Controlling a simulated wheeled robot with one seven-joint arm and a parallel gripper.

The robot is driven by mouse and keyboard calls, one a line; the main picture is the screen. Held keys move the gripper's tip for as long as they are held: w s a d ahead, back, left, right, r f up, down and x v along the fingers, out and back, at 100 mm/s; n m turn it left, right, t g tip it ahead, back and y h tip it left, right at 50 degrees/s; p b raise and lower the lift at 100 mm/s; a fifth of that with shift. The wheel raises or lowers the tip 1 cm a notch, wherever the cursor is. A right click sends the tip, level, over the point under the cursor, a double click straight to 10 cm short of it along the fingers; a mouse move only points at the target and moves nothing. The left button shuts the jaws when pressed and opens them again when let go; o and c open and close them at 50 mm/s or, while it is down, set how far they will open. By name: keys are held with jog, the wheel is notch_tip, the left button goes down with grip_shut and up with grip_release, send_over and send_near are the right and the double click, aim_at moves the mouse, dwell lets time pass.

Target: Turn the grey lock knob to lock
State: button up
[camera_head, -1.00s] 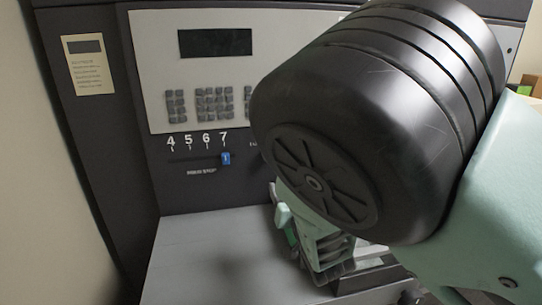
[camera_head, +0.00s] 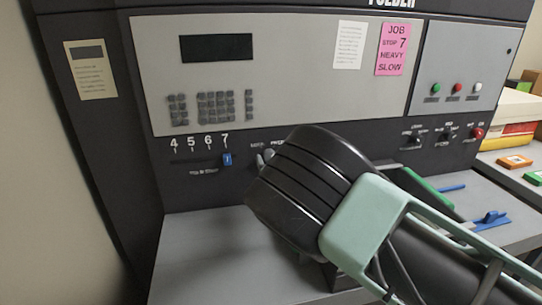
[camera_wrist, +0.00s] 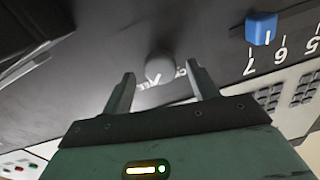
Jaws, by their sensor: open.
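The grey lock knob (camera_wrist: 159,68) is a round knob on the dark machine front in the wrist view, with white lettering partly hidden beside it. My gripper (camera_wrist: 164,85) is open. Its two fingers point at the panel, one on each side of the knob, with gaps between; I cannot tell whether the tips reach around it. In the head view my arm hides most of the gripper. Small grey shapes show at the arm's edge, right of the blue slider (camera_head: 227,159); I cannot tell knob from fingertip there.
The blue slider stands at 7 and also shows in the wrist view (camera_wrist: 261,28). A keypad (camera_head: 211,107) and dark display (camera_head: 215,47) are above. A pink job note (camera_head: 392,49) and coloured buttons (camera_head: 457,88) are at right. The grey shelf (camera_head: 205,255) is clear at left.

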jog(key=shift+x, duration=0.8)
jog(key=c, duration=1)
jog(key=shift+f+n+b, duration=0.15)
jog(key=shift+n+b, duration=0.15)
jog(key=shift+b, duration=0.15)
jog(key=n+b, duration=1.5)
jog(key=n, duration=0.2)
jog(key=shift+a+h+b, duration=0.1)
jog(key=shift+h+b, duration=0.25)
jog(key=shift+h, duration=0.05)
